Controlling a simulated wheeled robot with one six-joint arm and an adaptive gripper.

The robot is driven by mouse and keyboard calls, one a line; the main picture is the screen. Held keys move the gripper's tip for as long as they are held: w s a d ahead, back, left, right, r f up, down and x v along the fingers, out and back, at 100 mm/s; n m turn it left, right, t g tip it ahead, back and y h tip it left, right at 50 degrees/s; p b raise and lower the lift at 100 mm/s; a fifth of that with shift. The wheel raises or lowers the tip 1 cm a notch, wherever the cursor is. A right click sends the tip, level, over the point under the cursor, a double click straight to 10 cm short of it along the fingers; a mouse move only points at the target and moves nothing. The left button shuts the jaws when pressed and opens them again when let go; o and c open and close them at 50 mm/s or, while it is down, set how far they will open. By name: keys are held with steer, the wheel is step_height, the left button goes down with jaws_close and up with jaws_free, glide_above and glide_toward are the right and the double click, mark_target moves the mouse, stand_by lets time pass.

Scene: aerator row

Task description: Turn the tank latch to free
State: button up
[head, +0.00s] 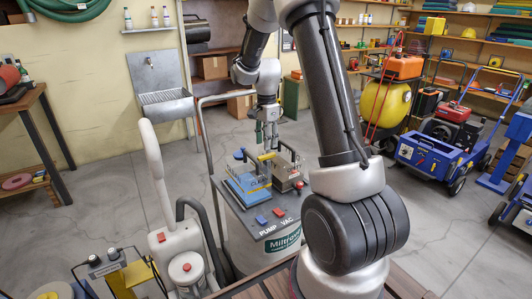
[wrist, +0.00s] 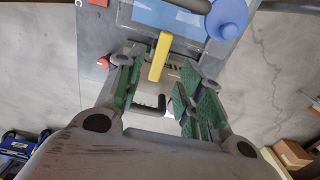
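A grey wheeled machine marked PUMP and VAC (head: 283,236) stands in the middle of the head view, with a blue-and-grey unit on top. A yellow bar (wrist: 160,57), which looks like the tank latch, lies lengthwise in the wrist view; it also shows in the head view (head: 265,157). My gripper (head: 267,146) points down just above the machine's top. In the wrist view its green-padded fingers (wrist: 160,76) are apart, with the near end of the yellow bar between them in the picture. I cannot tell whether they touch it. Nothing is held.
A blue round knob (wrist: 228,18) and a red button (wrist: 103,63) flank the yellow bar. A black handle (wrist: 150,106) shows between the fingers. A grey rail (head: 208,150) rises left of the machine. A white-handled machine (head: 176,243) stands at front left. Open floor lies behind.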

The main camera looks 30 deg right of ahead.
mark_target(267, 155)
step_height(267, 155, down, 5)
steer(key=shift+f, duration=0.15)
steer(key=shift+c, duration=0.3)
jaws_close()
